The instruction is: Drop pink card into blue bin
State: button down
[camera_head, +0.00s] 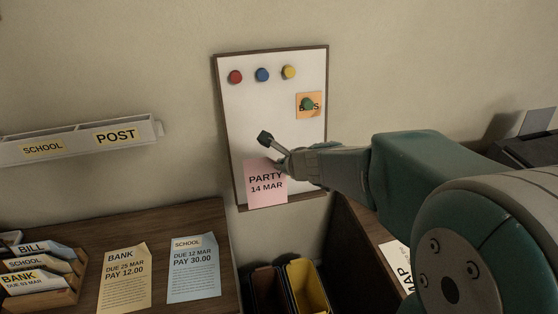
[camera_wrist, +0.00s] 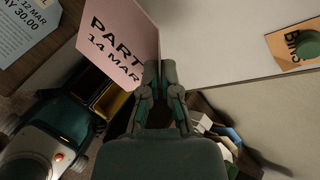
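The pink card (camera_head: 266,190), marked PARTY 14 MAR, hangs in front of the lower whiteboard, its bottom edge overlapping the board's lower frame. In the wrist view the pink card (camera_wrist: 116,40) is tilted and its edge runs between my fingertips. My gripper (camera_wrist: 160,70) looks shut on that edge; the left finger covers the end of PARTY. In the head view my arm comes from the right and hides the card's upper right corner. I cannot clearly make out a blue bin; a dark red bin (camera_head: 262,284) and a yellow bin (camera_head: 313,290) stand on the floor below.
The whiteboard (camera_head: 270,110) holds red, blue and yellow magnets and an orange card (camera_head: 316,98) under a green magnet. Desks flank the bins; the left desk (camera_head: 215,232) bears a bank bill, a school bill and a letter rack (camera_head: 62,292). A wall shelf (camera_head: 75,139) is labelled SCHOOL and POST.

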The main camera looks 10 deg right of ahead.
aim_at(281, 180)
jog(key=f, duration=0.3)
jog(key=w+f, duration=0.1)
jog(key=f, duration=0.2)
jog(key=shift+w+f, duration=0.1)
jog(key=shift+f, duration=0.1)
jog(key=shift+w+d+f, duration=0.15)
jog(key=shift+w+f, duration=0.1)
jog(key=shift+f, duration=0.5)
jog(key=shift+w+d+f, duration=0.15)
jog(key=shift+w+f, duration=0.05)
jog(key=shift+f, duration=0.55)
jog(key=shift+f, duration=0.2)
jog(key=shift+d, duration=0.2)
